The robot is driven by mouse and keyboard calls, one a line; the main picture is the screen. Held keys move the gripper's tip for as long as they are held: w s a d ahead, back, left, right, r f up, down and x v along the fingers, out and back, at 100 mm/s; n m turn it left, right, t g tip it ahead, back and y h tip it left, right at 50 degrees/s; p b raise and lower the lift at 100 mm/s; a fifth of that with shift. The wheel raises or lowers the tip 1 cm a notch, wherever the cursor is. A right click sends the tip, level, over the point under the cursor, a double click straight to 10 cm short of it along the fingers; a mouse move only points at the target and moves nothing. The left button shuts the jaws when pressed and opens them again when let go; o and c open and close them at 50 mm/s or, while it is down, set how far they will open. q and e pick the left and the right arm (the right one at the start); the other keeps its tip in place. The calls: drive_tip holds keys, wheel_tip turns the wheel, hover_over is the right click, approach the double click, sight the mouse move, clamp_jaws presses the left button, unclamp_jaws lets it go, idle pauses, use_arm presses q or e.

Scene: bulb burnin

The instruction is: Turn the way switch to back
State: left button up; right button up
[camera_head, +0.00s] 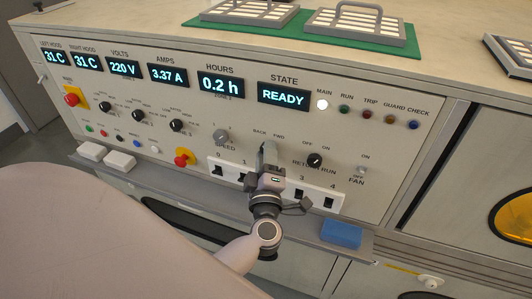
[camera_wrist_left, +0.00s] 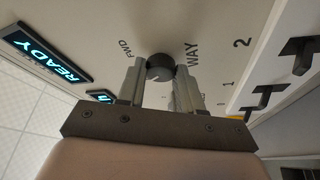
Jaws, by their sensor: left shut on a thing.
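My left gripper (camera_head: 269,152) is at the front panel, just below the BACK and FWD labels. It covers the way switch in the head view. In the left wrist view the way switch is a dark round knob (camera_wrist_left: 160,67) between the two fingertips of my left gripper (camera_wrist_left: 160,72), with the WAY and FWD lettering beside it. The fingers are shut on the knob. I cannot tell which way its pointer faces. The BACK label is not seen in the wrist view. My right gripper is in neither view.
The speed knob (camera_head: 221,136) is left of my gripper and the retest/run knob (camera_head: 315,160) is right of it. A white strip of numbered rocker switches (camera_head: 328,201) runs below. A yellow-based red button (camera_head: 184,158) and a blue block (camera_head: 341,234) are nearby. The state display (camera_head: 284,96) reads READY.

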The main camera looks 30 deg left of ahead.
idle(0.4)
use_arm(q)
drive_tip(key=o, duration=1)
drive_tip(key=shift+o, duration=0.2)
drive_tip(key=shift+s+d, duration=0.1)
